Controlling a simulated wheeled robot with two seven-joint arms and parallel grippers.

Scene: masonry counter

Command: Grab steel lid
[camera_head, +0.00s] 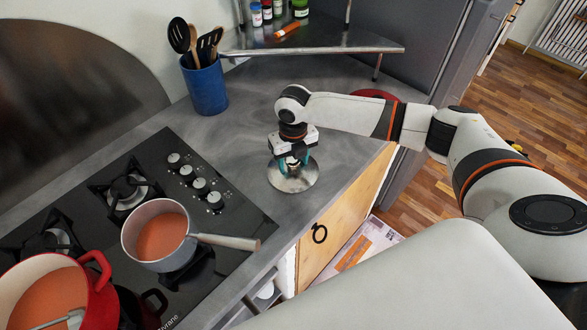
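The steel lid (293,183) is a round shiny disc on the grey counter, to the right of the cooktop and near the counter's front edge. My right gripper (291,163) points down right over the middle of the lid, with its teal fingers at the lid's centre. The gripper and wrist hide the lid's handle, so I cannot tell whether the fingers are closed on it. The lid looks flat and seems to rest on the counter. My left gripper is not in view.
A red pot (99,293) stands at lower left. A blue utensil holder (207,90) and a raised steel shelf (343,45) stand behind. Bare counter surrounds the lid.

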